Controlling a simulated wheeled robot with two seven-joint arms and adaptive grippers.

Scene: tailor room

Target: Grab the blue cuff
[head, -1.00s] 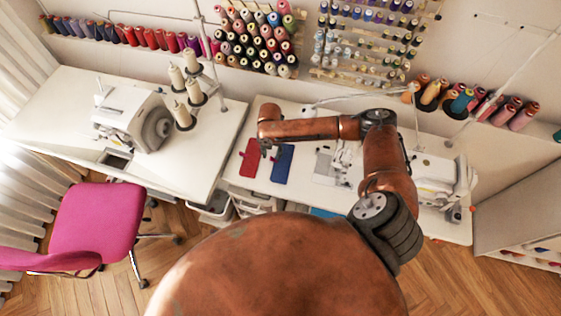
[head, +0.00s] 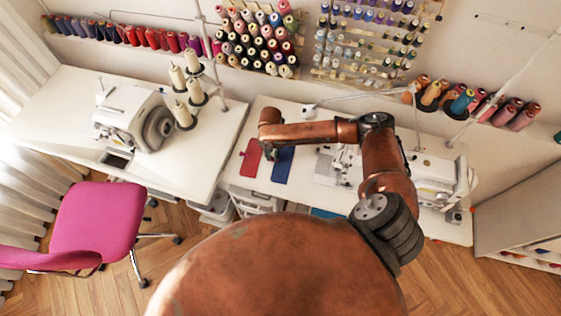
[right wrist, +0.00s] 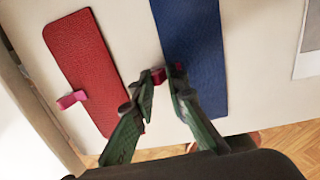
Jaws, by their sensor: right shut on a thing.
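The blue cuff (head: 283,165) lies flat on the white table, just right of the red cuff (head: 250,165). In the right wrist view the blue cuff (right wrist: 198,60) is a long textured strip with a small pinkish-red tab (right wrist: 157,76) at its left edge. My right gripper (right wrist: 160,84) is shut on this tab, one dark green finger on each side. The right finger overlaps the cuff's left edge. The red cuff (right wrist: 82,65) lies apart to the left, with its own pink tab. In the head view the fingers are hard to make out. My left gripper is not in view.
A white sewing machine (head: 440,180) stands at the right of the table, with a grey-white sheet (head: 326,168) between it and the cuffs. Another machine (head: 132,120) and thread cones stand on the left table. A pink chair (head: 95,220) stands in front.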

